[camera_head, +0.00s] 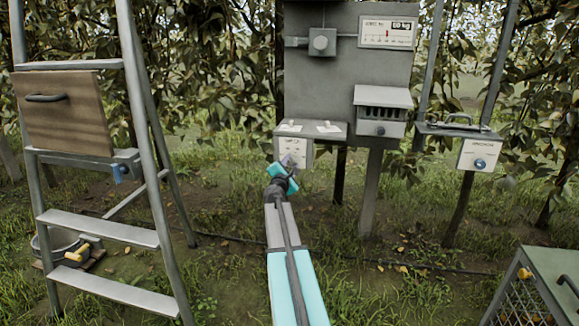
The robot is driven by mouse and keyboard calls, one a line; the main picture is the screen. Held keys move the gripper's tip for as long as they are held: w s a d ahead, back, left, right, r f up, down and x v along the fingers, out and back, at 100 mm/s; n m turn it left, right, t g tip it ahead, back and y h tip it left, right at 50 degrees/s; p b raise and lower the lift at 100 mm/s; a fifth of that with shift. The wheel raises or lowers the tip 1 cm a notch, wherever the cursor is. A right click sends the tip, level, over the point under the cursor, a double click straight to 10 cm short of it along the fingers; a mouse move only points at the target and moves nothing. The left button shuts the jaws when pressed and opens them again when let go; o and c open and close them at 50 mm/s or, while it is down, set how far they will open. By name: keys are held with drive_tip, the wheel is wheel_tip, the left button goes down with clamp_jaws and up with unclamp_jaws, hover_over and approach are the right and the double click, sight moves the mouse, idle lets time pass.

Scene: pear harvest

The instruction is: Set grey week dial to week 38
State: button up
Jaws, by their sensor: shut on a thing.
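A small white panel (293,147) with dark print hangs under a little grey shelf at the centre. My gripper (289,160) is up against the lower part of this panel, with its wrist and arm reaching up from the bottom of the view. The jaws are small here and partly covered by my wrist. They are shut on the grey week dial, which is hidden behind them. The dial's pointer and the week it shows cannot be read.
A grey board (345,75) stands behind, with a knobbed box (321,42) and a display (388,32). A slotted box (381,112) is right of the shelf. A ladder (150,140) stands left, a blue-knobbed panel (479,154) right, and a crate (545,285) lower right.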

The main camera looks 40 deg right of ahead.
drive_tip(key=shift+s+d, duration=0.2)
drive_tip(key=shift+d, duration=0.05)
drive_tip(key=o, duration=1)
drive_tip(key=shift+w+a, duration=0.1)
drive_tip(key=shift+a, duration=0.2)
drive_tip(key=v, duration=1.3)
drive_tip(key=shift+a, duration=0.2)
